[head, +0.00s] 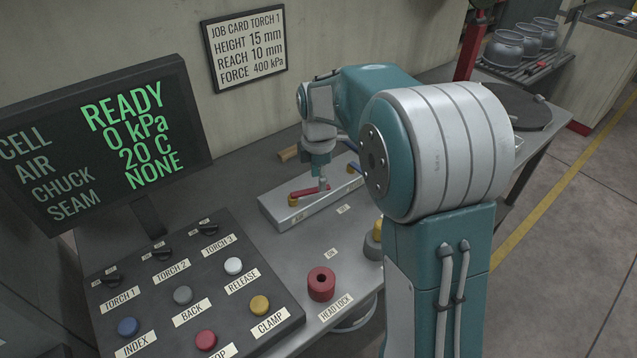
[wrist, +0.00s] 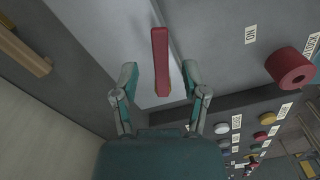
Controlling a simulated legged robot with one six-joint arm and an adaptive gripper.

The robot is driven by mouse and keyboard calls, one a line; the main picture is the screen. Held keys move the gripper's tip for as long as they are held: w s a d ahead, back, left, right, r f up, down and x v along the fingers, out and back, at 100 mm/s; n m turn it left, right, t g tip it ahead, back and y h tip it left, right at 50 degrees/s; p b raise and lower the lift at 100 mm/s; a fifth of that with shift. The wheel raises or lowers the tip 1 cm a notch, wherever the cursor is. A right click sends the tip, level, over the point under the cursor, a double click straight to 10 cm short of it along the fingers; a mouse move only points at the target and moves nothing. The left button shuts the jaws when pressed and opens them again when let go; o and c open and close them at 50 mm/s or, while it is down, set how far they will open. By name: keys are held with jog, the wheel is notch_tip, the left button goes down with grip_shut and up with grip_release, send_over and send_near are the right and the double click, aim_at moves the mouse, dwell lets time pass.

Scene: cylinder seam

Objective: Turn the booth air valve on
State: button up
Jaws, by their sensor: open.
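The air valve has a red lever (head: 308,191) on a pale grey block labelled AIR (head: 275,213), with a yellow-orange pivot (head: 293,201) at its left end. In the head view the lever lies along the block. My gripper (head: 323,186) points down over the lever's right part. In the wrist view the red lever (wrist: 161,50) runs between the two spread fingers of my gripper (wrist: 160,80), with space on both sides. Whether the fingers reach down to lever height I cannot tell. The display (head: 105,140) shows AIR 0 kPa.
A blue handle (head: 355,167) is partly hidden behind my arm. A red HEAD LOCK knob (head: 321,284) and a button panel (head: 190,290) stand nearer. A wooden-coloured bar (head: 288,154) lies behind the block. The wall with a job card (head: 244,47) is behind the bench.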

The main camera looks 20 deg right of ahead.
jog(key=shift+f, duration=1.1)
grip_shut()
jog(key=shift+s+m, duration=0.15)
jog(key=shift+m, duration=0.15)
jog(key=s+m, duration=0.2)
jog(key=m, duration=0.1)
jog(key=shift+a, duration=0.1)
jog(key=s+m, duration=0.1)
jog(key=m, duration=0.1)
jog(key=a+m, duration=0.1)
jog(key=m, duration=0.1)
jog(key=shift+s, duration=0.35)
jog(key=m, duration=0.1)
jog(key=s+a+m, duration=0.1)
jog(key=m, duration=0.1)
jog(key=shift+s+a, duration=0.1)
jog(key=shift+s, duration=0.1)
jog(key=shift+s+a+m, duration=0.2)
jog(key=shift+a+m, duration=0.15)
jog(key=shift+m, duration=0.55)
jog(key=shift+s+a+m, duration=0.2)
jog(key=shift+a+m, duration=0.15)
jog(key=shift+m, duration=0.55)
